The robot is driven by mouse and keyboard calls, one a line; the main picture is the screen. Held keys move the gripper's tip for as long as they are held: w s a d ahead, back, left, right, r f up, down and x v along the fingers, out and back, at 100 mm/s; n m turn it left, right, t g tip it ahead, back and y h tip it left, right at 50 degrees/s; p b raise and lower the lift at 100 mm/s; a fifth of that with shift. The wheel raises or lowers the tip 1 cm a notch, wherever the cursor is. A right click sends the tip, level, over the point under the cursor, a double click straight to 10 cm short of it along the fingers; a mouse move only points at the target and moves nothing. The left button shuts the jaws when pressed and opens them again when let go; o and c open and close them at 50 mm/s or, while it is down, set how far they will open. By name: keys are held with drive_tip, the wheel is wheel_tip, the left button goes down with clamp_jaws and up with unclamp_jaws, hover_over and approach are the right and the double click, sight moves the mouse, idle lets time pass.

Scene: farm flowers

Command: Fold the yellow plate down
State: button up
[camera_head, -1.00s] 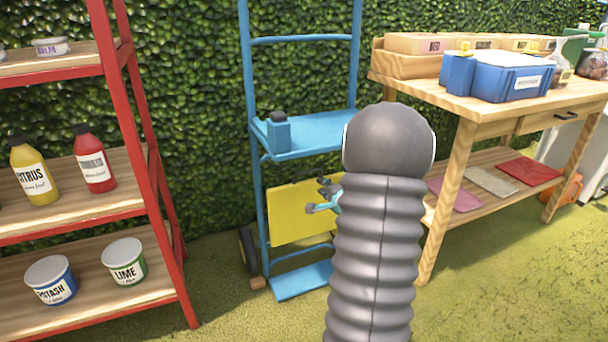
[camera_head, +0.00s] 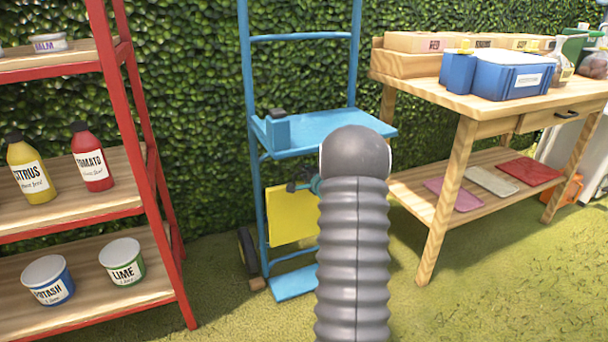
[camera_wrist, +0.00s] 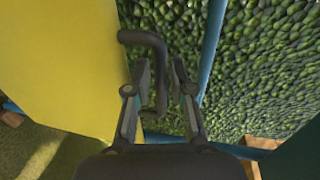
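The yellow plate (camera_head: 288,225) stands upright, low on the blue frame (camera_head: 262,200), below a blue shelf (camera_head: 325,130). My arm covers its right side. In the wrist view the yellow plate (camera_wrist: 60,70) fills the left side, with a black bracket-shaped handle (camera_wrist: 148,38) at its edge. My gripper (camera_wrist: 162,65) is open. The bar of the handle lies between its two fingers, closer to the left one, with a visible gap at the right finger. In the head view my gripper (camera_head: 302,186) is small at the plate's upper part, partly hidden.
A red-framed shelf (camera_head: 150,160) with bottles and tubs stands at the left. A wooden table (camera_head: 450,105) with blue bins stands at the right. A hedge (camera_head: 200,120) is close behind the blue frame. Grass in front is clear.

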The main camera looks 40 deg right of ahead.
drive_tip(key=shift+w+d, duration=0.1)
drive_tip(key=shift+w, duration=0.25)
clamp_jaws()
